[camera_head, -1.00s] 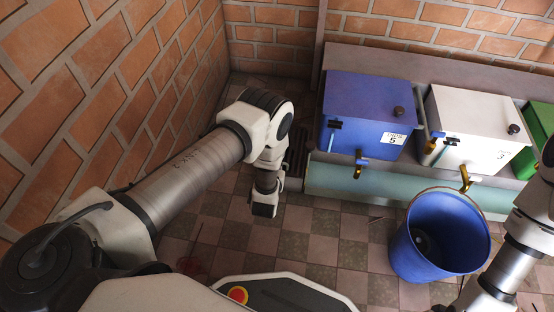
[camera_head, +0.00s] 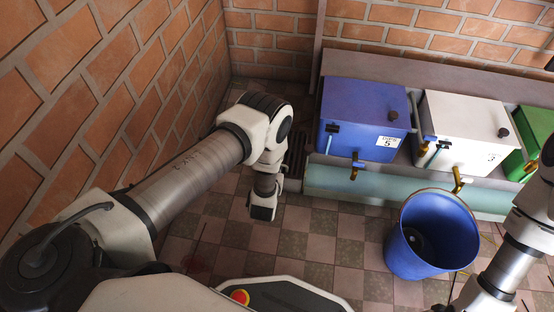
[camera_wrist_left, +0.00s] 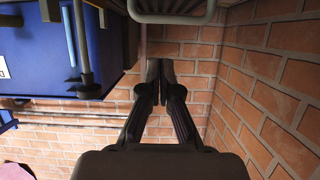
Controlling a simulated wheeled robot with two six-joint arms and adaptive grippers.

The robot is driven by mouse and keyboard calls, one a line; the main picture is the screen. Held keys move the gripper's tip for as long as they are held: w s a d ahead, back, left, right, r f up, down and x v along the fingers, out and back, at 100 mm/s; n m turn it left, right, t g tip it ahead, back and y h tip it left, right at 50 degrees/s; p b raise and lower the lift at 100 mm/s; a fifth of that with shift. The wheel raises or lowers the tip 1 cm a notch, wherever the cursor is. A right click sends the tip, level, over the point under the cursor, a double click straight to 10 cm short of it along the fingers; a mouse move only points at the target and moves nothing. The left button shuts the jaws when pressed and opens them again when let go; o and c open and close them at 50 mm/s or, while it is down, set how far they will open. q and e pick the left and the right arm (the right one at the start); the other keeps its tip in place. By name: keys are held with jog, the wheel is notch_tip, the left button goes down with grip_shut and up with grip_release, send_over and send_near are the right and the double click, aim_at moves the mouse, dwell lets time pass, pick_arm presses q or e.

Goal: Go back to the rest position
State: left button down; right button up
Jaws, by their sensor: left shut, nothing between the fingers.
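My left arm reaches in from the left in the head view, and its wrist end (camera_head: 262,205) hangs over the checkered floor, left of the blue box. Its fingers are not clear there. In the left wrist view my left gripper (camera_wrist_left: 160,82) is shut and empty, with dark fingers together against the brick wall behind. My right arm (camera_head: 505,270) shows at the right edge of the head view, bent beside the blue bucket. Its gripper lies outside the frame.
A blue box (camera_head: 350,95), a white box (camera_head: 465,120) and a green box (camera_head: 540,125) stand in a row along the back. A blue bucket (camera_head: 415,262) stands on the floor before them. Brick walls (camera_head: 120,90) close the left and back. Checkered floor (camera_head: 310,220) between is open.

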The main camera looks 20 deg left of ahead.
pick_arm(q)
jog(key=s+d+f+p, duration=0.1)
jog(key=s, duration=0.5)
jog(key=shift+s+d+p, duration=0.25)
jog(key=shift+d+p, duration=0.05)
jog(key=shift+p, duration=0.1)
jog(key=shift+w, duration=0.1)
jog(key=w+a+r, duration=0.5)
jog(key=r, duration=0.4)
jog(key=s+d+m+g+h, duration=0.25)
jog(key=s+g, duration=1.05)
jog(key=s, duration=1.7)
notch_tip(320, 180, up, 37)
jog(key=p, duration=3.7)
jog(key=shift+s+d+h, duration=0.25)
jog(key=shift+s+h, duration=0.05)
jog(key=shift+h, duration=0.15)
